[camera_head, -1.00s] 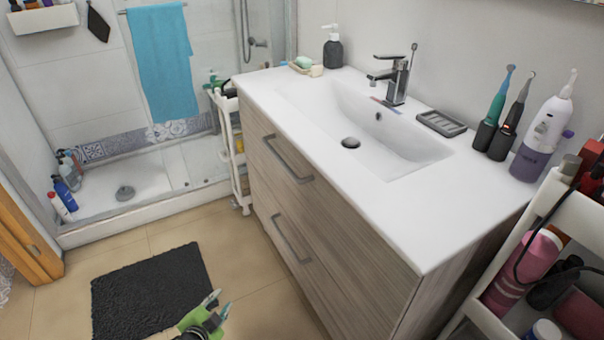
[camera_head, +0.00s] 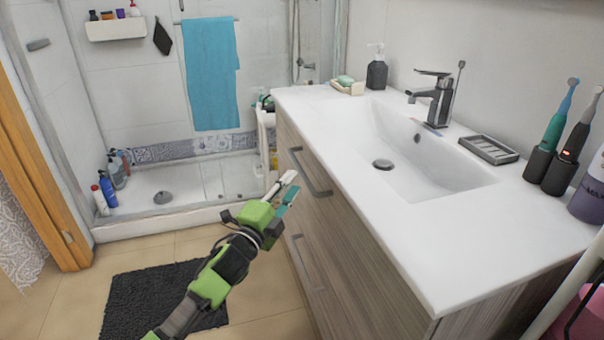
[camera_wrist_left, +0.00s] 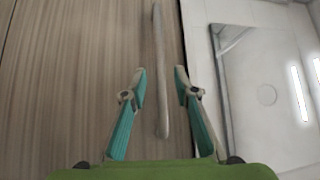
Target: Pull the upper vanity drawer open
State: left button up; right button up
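The vanity's upper drawer (camera_head: 347,219) has a wood-grain front and looks shut. Its grey bar handle (camera_head: 310,172) runs along the upper part of the front. My left gripper (camera_head: 290,187) is in front of the upper drawer, close to the handle. In the left wrist view my left gripper (camera_wrist_left: 160,85) is open, with the handle (camera_wrist_left: 160,70) running between its two fingers; I cannot tell whether they touch it. The lower drawer handle (camera_head: 303,262) is partly visible below. My right gripper is not in view.
The white sink top (camera_head: 440,225) overhangs the drawers. A black soap dispenser (camera_head: 377,70), a soap dish (camera_head: 347,87) and toothbrushes (camera_head: 551,145) stand on it. A white trolley (camera_head: 266,125) is beyond the vanity. A dark mat (camera_head: 125,300) lies on the floor.

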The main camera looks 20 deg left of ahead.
aim_at(301, 169)
pick_arm(q)
jog(key=x, duration=0.5)
jog(key=shift+w, duration=0.3)
jog(key=shift+w+d+r, duration=0.1)
jog(key=shift+w+d, duration=0.05)
jog(key=shift+w, duration=0.35)
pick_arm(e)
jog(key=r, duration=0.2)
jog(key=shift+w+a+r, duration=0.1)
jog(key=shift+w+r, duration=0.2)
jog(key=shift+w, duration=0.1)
pick_arm(q)
grip_shut()
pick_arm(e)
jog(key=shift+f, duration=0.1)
